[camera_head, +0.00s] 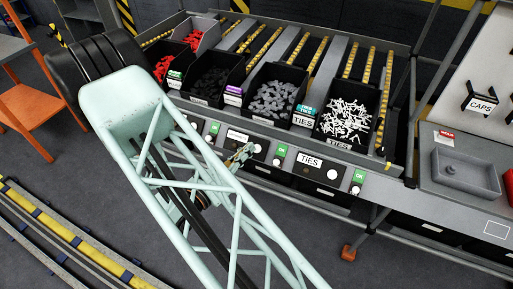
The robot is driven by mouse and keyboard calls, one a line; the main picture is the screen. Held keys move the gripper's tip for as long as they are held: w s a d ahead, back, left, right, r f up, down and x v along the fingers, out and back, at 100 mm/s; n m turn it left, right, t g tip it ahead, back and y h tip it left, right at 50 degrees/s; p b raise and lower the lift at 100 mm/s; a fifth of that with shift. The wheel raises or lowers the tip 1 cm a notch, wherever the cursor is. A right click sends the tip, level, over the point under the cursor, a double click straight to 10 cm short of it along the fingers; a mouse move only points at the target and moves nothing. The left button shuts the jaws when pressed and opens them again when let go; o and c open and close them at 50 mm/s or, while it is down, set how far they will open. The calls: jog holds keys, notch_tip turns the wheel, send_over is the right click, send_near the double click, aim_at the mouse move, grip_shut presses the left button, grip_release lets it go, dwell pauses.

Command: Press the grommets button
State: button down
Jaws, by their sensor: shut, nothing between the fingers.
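A row of dark bins stands on a sloped roller rack, with a control strip along its front edge. The strip carries green tags (281,150) and pale round buttons (332,174). One panel label reads TIES (310,160). Another white label (238,136), further left, is too small to read, so I cannot tell which button is the grommets one. My gripper (246,150) is small in view, shut and empty, in front of the strip near that label. My pale green arm hides part of the strip to the left, and I cannot tell whether the gripper touches anything.
The bins hold red parts (197,37), black parts (212,82), grey parts (270,99) and white ties (345,118). A yellow-striped floor rail (75,240) runs at lower left.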

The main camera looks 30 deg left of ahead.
jog(key=shift+s+d+r, duration=0.1)
jog(key=shift+s+r, duration=0.3)
dwell(0.8)
